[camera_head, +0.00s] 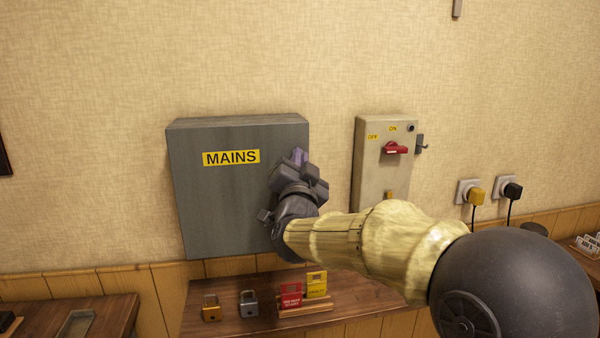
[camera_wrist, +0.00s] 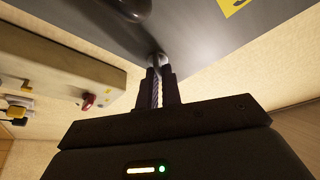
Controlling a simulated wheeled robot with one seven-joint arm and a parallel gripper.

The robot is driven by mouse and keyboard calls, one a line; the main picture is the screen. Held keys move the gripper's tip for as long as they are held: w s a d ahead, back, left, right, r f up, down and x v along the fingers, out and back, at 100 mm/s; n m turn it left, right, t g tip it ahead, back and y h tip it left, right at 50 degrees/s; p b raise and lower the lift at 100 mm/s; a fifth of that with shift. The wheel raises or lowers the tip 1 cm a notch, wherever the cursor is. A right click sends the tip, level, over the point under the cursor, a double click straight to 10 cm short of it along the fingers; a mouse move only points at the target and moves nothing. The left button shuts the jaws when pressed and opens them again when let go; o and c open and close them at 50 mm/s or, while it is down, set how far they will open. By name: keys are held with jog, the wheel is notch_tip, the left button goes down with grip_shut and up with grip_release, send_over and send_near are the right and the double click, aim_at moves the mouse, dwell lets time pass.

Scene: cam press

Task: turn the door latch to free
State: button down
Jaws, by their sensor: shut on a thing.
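The grey mains box (camera_head: 225,205) with a yellow MAINS label (camera_head: 231,157) hangs on the wall, its door closed as far as I can see. My gripper (camera_head: 299,157) is at the right side of the door front and hides the latch in the head view. In the wrist view my gripper (camera_wrist: 158,82) is shut on a small metal piece on the door face, which appears to be the door latch (camera_wrist: 156,60). Its turn angle is hard to tell. A dark rounded knob or handle (camera_wrist: 131,7) sits on the door beyond the fingers.
A beige switch box (camera_head: 371,180) with a red switch handle (camera_head: 396,148) is on the wall to the right. Two plugs (camera_head: 474,195) are further right. A wooden shelf (camera_head: 240,282) below holds padlocks (camera_head: 211,311) and red and yellow tags (camera_head: 291,294).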

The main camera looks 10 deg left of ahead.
jog(key=shift+r+m+g+h, duration=0.1)
jog(key=shift+m+g+h, duration=0.45)
jog(key=shift+m, duration=1.5)
jog(key=shift+f+m+g+h, duration=0.1)
jog(key=shift+m+g+h, duration=0.45)
jog(key=shift+m, duration=1.45)
jog(key=shift+r+m+g+h, duration=0.1)
jog(key=shift+m+g+h, duration=0.45)
jog(key=shift+m, duration=1.5)
jog(key=c, duration=1.6)
grip_release()
jog(key=shift+s, duration=0.1)
